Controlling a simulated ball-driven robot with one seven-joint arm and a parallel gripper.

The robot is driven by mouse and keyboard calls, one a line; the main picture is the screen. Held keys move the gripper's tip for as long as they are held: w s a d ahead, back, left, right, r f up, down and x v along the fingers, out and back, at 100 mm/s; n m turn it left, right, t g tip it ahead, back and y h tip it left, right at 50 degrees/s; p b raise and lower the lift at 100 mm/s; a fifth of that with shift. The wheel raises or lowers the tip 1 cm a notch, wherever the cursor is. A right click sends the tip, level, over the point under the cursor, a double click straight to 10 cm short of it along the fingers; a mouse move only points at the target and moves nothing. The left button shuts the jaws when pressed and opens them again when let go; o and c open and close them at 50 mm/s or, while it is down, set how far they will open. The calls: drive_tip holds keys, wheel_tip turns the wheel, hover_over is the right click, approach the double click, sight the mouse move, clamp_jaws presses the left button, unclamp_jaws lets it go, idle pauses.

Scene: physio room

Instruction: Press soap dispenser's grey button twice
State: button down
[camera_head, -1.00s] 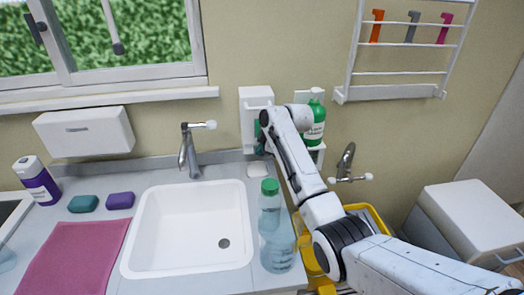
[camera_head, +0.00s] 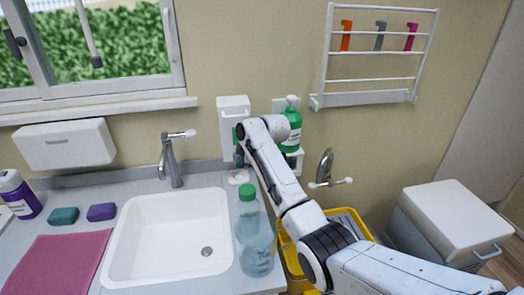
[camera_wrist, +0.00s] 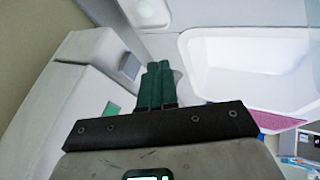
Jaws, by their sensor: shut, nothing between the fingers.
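The soap dispenser (camera_head: 232,112) is a white box on the wall, right of the tap. It also shows as a large white body on the left of the wrist view (camera_wrist: 70,85), with a small green patch. My gripper (camera_head: 239,157) is at the dispenser's lower front, partly hidden by my own wrist. In the wrist view its dark green fingers (camera_wrist: 157,70) are together, with nothing between them, beside the dispenser.
A clear bottle with a green cap (camera_head: 254,235) stands on the counter below my arm, beside the white sink (camera_head: 165,240). A green pump bottle (camera_head: 292,127) stands right of the dispenser. A tap (camera_head: 172,160) rises behind the sink. A yellow bin (camera_head: 352,218) is at right.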

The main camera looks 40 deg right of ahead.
drive_tip(key=b+v, duration=0.1)
drive_tip(key=v, duration=0.9)
drive_tip(key=shift+b, duration=0.4)
drive_tip(key=shift+s+a, duration=0.1)
drive_tip(key=shift+s, duration=0.1)
idle(1.8)
